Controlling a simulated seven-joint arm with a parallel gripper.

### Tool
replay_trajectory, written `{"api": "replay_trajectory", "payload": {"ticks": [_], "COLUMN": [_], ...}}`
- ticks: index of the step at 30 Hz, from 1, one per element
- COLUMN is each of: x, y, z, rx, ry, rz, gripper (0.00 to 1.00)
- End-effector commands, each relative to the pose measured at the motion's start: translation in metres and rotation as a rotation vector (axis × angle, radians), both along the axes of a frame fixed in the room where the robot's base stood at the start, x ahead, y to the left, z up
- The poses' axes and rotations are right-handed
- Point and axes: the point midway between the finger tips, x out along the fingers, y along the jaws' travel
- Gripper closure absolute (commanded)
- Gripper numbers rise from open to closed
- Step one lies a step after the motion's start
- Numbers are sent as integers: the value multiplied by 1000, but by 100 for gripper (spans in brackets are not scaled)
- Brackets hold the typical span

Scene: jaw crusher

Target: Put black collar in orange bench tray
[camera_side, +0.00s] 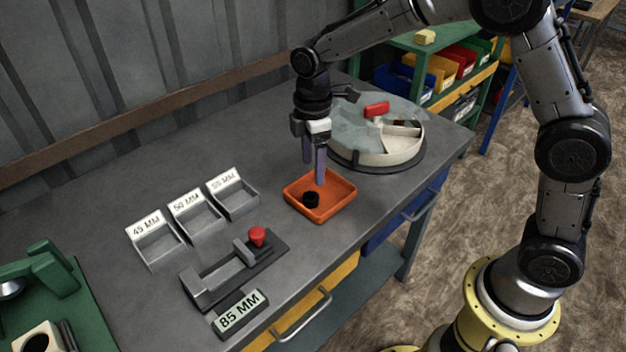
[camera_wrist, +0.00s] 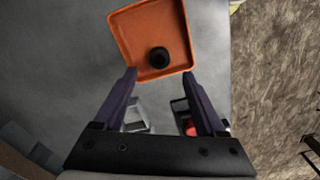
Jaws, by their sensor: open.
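The black collar (camera_side: 311,200) lies inside the orange bench tray (camera_side: 338,207), on its floor near the front left in the side view. In the wrist view the collar (camera_wrist: 158,57) is in the tray (camera_wrist: 127,30), near the wall closest to my gripper. My gripper (camera_side: 315,178) points down above the tray's back part, its fingers apart. In the wrist view my gripper (camera_wrist: 162,76) is open with nothing between its fingertips, and the collar shows beyond them. How high the fingertips are above the tray floor is hard to tell.
A round compartment tray (camera_side: 365,152) with a red handle stands behind the orange tray. Labelled grey bins (camera_side: 198,218) and a gauge with a red knob (camera_side: 257,237) and an 85 MM plate (camera_side: 240,312) are to the left. Bare bench lies between them.

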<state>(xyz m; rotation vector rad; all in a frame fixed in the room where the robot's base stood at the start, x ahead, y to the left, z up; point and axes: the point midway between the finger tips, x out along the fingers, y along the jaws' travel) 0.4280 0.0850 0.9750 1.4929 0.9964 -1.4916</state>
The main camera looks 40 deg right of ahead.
Motion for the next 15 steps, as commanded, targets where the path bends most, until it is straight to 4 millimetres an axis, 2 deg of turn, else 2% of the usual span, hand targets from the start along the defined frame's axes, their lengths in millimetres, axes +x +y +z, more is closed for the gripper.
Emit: {"api": "replay_trajectory", "payload": {"ticks": [3, 6, 15], "x": [0, 1, -1], "y": [0, 0, 0], "z": [21, 32, 42], "rx": [1, 0, 1], "ry": [-4, -2, -1], "rz": [0, 0, -3], "gripper": [27, 27, 27]}}
